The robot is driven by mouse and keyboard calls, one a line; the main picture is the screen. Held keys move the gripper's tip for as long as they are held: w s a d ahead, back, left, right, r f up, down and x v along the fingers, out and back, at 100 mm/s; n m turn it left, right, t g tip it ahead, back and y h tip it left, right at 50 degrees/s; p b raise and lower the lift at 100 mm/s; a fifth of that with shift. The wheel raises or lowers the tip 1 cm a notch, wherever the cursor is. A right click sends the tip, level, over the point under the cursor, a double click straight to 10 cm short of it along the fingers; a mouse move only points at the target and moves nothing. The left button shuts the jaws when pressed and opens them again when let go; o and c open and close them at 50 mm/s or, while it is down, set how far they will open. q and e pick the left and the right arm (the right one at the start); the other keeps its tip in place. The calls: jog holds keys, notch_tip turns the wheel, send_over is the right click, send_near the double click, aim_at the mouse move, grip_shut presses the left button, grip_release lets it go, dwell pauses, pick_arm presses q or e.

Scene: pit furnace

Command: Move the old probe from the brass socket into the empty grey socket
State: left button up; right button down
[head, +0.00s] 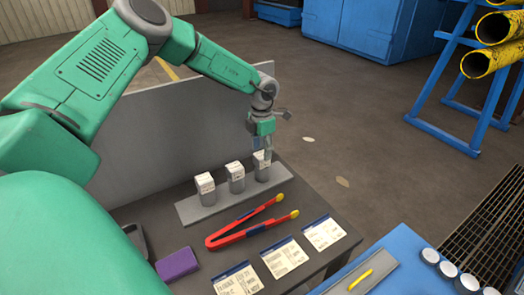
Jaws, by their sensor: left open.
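My left gripper (265,150) is open and points down at the rightmost of three labelled grey holders. It covers part of that holder's top, and I cannot tell whether it touches. The holders stand in a row on a grey base plate (188,214): a left holder (207,195), a middle holder (236,183) and the right holder (263,173). Each has a white, printed upper part. I cannot make out a brass socket, an empty grey socket or the old probe for certain. My right gripper is out of view.
Red tongs with yellow tips (240,228) lie in front of the holders. A purple block (177,264) and several printed cards (285,257) lie nearby. A grey panel (170,128) stands behind. A blue surface (400,257) at right carries a yellow stick (360,280) and several round white-topped pieces.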

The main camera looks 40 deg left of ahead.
pick_arm(q)
jog(key=shift+r+p, duration=2.1)
jog(key=shift+r, duration=1.4)
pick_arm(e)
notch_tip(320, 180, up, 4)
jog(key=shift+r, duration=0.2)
pick_arm(q)
jog(key=shift+r, duration=0.9)
